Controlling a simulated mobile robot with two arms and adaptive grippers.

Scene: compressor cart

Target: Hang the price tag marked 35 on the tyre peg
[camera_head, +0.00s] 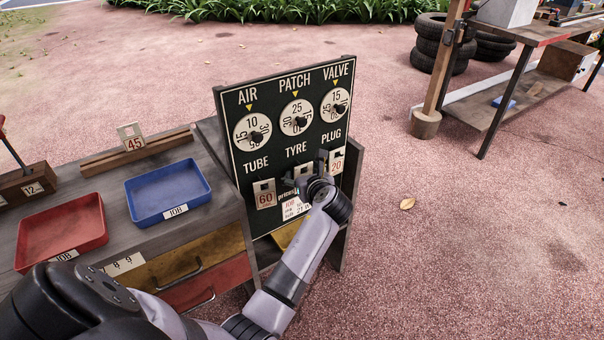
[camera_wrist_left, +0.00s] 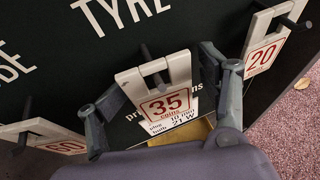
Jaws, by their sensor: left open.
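The white price tag marked 35 (camera_wrist_left: 166,103) sits at the tyre peg (camera_wrist_left: 152,60) under the word TYRE. In the left wrist view the dark peg sticks out through the tag's upper opening, and the tag hangs slightly tilted in the picture. My left gripper (camera_wrist_left: 160,78) is open, with one finger on each side of the tag; I see no clear contact. In the head view the left gripper (camera_head: 314,178) is in front of the price board (camera_head: 270,130) and hides most of this tag. My right gripper is not in view.
Tag 60 (camera_head: 265,194) hangs on the tube peg and tag 20 (camera_head: 337,161) on the plug peg, close to my left fingers. Tag 45 (camera_head: 131,138) stands in a wooden rail. A blue tray (camera_head: 168,216) and red tray (camera_head: 62,262) are on the cart.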

